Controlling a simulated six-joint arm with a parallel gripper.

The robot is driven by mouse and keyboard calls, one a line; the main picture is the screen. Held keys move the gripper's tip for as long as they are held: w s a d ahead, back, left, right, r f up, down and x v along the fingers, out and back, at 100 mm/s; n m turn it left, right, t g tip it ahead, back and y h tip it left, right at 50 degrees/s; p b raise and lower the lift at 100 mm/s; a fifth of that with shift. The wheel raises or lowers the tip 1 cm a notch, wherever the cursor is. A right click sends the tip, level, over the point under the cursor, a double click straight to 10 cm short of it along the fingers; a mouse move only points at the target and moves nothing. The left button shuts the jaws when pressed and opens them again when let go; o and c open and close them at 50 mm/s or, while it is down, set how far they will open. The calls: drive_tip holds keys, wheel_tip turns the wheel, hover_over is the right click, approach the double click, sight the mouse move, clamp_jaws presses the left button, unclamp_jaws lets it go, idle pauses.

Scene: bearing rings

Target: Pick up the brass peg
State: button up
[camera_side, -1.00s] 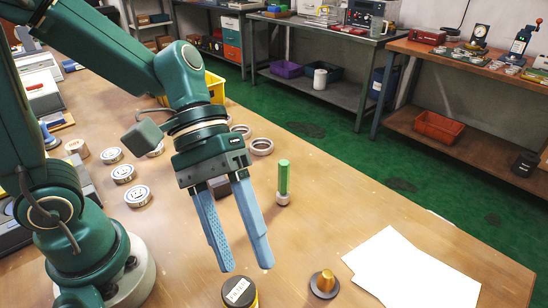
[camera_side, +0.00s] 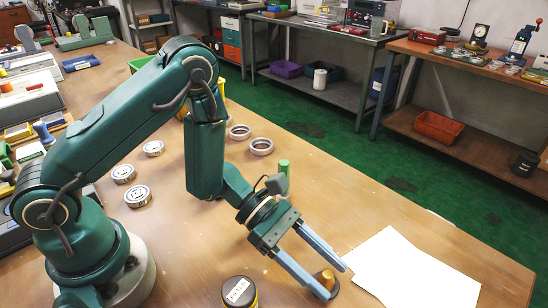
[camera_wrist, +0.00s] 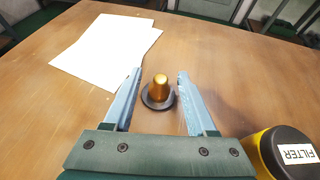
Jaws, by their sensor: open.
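The brass peg (camera_side: 327,276) stands upright on a dark round base near the front of the wooden table. In the wrist view the brass peg (camera_wrist: 160,82) rises from its dark round base (camera_wrist: 158,97), between and just beyond my fingertips. My gripper (camera_side: 333,279) is open, with its two blue fingers reaching down toward the peg, one on either side. In the wrist view my gripper (camera_wrist: 159,74) has a gap between each finger and the peg. Part of the base is hidden behind a finger in the side view.
White paper (camera_side: 410,270) lies right of the peg. A black-and-yellow can labelled FILTER (camera_side: 239,292) stands left of it and shows close to my gripper in the wrist view (camera_wrist: 285,152). A green cylinder (camera_side: 284,168) and several bearing rings (camera_side: 261,146) are farther back.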

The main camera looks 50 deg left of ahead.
sight(332, 280)
drive_tip(key=shift+x, duration=2)
clamp_jaws()
